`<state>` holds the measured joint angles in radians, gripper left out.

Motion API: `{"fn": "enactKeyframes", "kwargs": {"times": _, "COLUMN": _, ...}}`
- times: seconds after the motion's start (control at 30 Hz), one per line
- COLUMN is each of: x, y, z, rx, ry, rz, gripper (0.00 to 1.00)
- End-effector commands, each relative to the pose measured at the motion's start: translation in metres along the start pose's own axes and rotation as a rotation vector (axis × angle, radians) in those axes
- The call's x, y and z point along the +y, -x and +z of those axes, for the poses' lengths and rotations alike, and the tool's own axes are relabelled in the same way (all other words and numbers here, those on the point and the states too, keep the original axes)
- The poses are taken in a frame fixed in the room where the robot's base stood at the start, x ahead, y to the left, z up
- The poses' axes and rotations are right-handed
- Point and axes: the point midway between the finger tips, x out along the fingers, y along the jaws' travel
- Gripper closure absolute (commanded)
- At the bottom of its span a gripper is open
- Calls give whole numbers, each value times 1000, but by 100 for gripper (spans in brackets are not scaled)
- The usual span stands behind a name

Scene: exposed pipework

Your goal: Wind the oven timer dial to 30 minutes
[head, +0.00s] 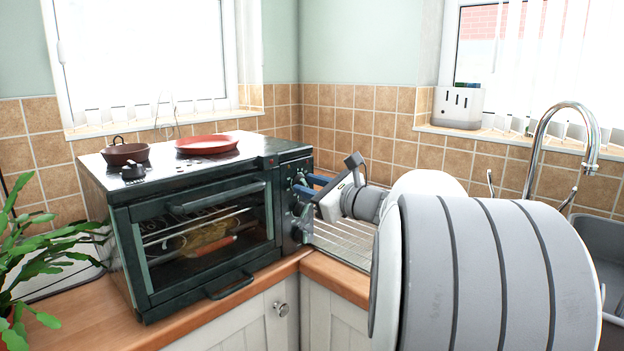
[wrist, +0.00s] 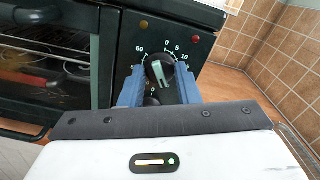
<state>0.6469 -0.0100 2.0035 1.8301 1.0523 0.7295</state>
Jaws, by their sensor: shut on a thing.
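The oven timer dial (wrist: 160,68) is a black knob with a pale pointer bar, on the dark control panel in the wrist view. Printed marks 60, 0, 5 and 10 show around its top and right; the lower marks are hidden. The pale bar slants down and slightly right, away from the 0. My gripper (wrist: 161,80) has its blue fingers on both sides of the dial, shut on it. In the head view my gripper (head: 312,186) reaches the right-hand panel of the toaster oven (head: 195,232) from the right.
Another knob (wrist: 151,100) sits just below the dial, partly seen. A plant (head: 45,250) stands left. A tap (head: 560,140) and sink are right.

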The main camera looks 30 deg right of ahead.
Motion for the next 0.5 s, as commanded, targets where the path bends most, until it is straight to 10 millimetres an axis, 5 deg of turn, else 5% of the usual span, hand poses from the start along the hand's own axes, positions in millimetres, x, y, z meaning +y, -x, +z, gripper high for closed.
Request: {"fn": "enactKeyframes", "kwargs": {"times": 0.5, "x": 0, "y": 0, "z": -1, "rx": 1, "ry": -52, "rz": -1, "gripper": 94}}
